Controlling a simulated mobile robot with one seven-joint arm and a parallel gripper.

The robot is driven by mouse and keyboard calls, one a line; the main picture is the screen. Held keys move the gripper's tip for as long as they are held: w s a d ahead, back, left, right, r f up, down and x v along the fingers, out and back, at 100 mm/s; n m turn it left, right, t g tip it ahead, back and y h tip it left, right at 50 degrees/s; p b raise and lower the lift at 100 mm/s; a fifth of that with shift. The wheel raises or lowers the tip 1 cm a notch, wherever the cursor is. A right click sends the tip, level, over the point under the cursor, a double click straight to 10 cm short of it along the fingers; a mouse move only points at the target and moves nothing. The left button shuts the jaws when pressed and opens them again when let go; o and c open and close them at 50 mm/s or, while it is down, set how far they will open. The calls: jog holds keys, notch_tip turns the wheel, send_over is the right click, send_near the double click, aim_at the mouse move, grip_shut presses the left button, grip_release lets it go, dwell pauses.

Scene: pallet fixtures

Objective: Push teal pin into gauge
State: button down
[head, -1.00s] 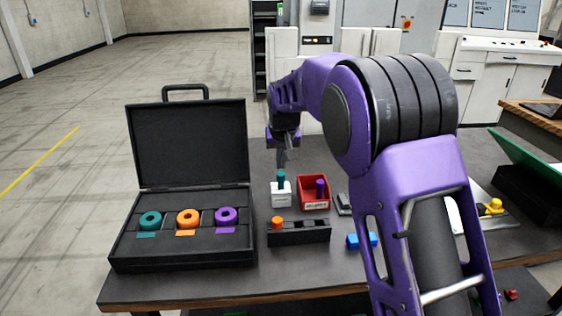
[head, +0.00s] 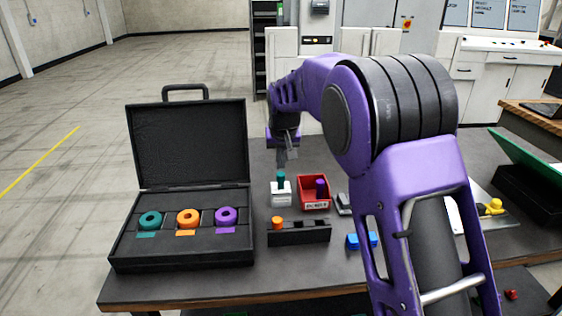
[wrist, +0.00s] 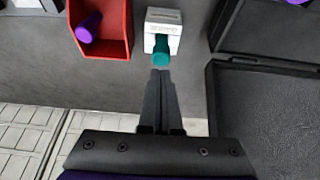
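The teal pin (head: 281,178) stands in the top of the white gauge block (head: 281,195) on the table, with its upper part showing above the block. In the wrist view the pin (wrist: 161,50) sits at the near side of the gauge (wrist: 163,25). My gripper (head: 283,157) hangs above and behind the block in the head view. In the wrist view my gripper (wrist: 160,72) has its fingers together with nothing visible between them, the tips appearing just short of the pin. The gap in depth is hard to judge.
A red bin (head: 313,207) holding a purple pin (head: 320,188) stands right beside the gauge. A black rack (head: 298,237) with an orange pin is in front. An open black case (head: 120,252) with teal, orange and purple rings lies left. A blue part (head: 361,241) lies right.

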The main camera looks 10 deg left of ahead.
aim_at(281, 175)
jog(key=shift+f, duration=0.15)
dwell(0.3)
jog(key=shift+f+b, duration=0.5)
jog(key=shift+f, duration=0.15)
dwell(0.5)
jog(key=shift+r, duration=0.1)
notch_tip(281, 175, up, 5)
jog(key=p, duration=0.4)
jog(key=shift+r, duration=0.1)
notch_tip(281, 175, up, 3)
jog(key=shift+f, duration=0.2)
